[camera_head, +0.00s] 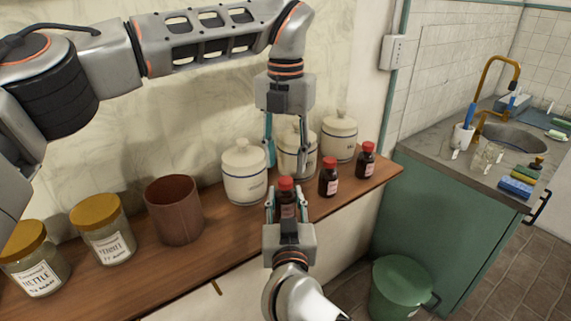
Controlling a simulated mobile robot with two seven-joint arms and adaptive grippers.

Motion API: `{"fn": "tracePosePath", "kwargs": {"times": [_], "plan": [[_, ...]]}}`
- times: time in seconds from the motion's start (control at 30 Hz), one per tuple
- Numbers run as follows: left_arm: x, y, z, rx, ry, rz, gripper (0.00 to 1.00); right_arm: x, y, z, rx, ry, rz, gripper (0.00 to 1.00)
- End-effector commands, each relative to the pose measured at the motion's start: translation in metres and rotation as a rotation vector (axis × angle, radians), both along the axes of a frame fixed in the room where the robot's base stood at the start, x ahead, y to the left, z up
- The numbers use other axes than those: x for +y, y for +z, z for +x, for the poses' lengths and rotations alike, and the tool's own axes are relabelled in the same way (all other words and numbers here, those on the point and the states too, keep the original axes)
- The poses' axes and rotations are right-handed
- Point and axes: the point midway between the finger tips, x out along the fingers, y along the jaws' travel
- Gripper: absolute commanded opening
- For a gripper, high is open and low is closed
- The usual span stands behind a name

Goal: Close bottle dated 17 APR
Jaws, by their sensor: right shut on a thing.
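Three small dark brown bottles with red caps and pale labels stand along the wooden shelf. The nearest bottle (287,198) is between the fingers of my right gripper (287,194), which is shut on it from the front. Its red cap is on top and its lower part is hidden by the gripper. The middle bottle (328,178) and the far bottle (366,161) stand free to the right, also with red caps on. The label dates are too small to read. My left gripper (286,158) points down above and behind the held bottle, open, with nothing seen between its fingers.
White lidded canisters (244,174) stand behind the bottles, close to my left gripper's fingers. A brown cup (174,212) and yellow-lidded jars (103,231) stand on the shelf's left part. A green bin (402,289) is below; a sink counter (430,150) is at right.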

Motion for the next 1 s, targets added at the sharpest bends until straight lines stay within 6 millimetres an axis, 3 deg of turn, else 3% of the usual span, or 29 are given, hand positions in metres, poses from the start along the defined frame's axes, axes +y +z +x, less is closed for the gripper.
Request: {"fn": "tracePosePath", "kwargs": {"times": [0.17, 0.4, 0.5, 0.8, 1.0], "plan": [[0.0, 0.0, 0.0, 0.0, 0.003, 0.0, 0.36, 0.0, 0.0, 0.0, 0.0, 0.0, 0.0, 0.0], [0.0, 0.032, 0.001, -0.003, 0.183, 0.001, 0.36, 0.0, 0.0, 0.0, 0.0, 0.0, 0.0, 0.0], [0.0, 0.036, 0.0, 0.0, 0.212, 0.0, 0.36, 0.0, 0.0, 0.0, 0.0, 0.0, 0.0, 0.0], [0.0, 0.032, 0.0, 0.001, 0.21, 0.0, 0.36, 0.0, 0.0, 0.0, 0.0, 0.0, 0.0, 0.0], [0.001, 0.011, 0.0, 0.003, 0.208, 0.001, 0.36, 0.0, 0.0, 0.0, 0.0, 0.0, 0.0, 0.0]]}}
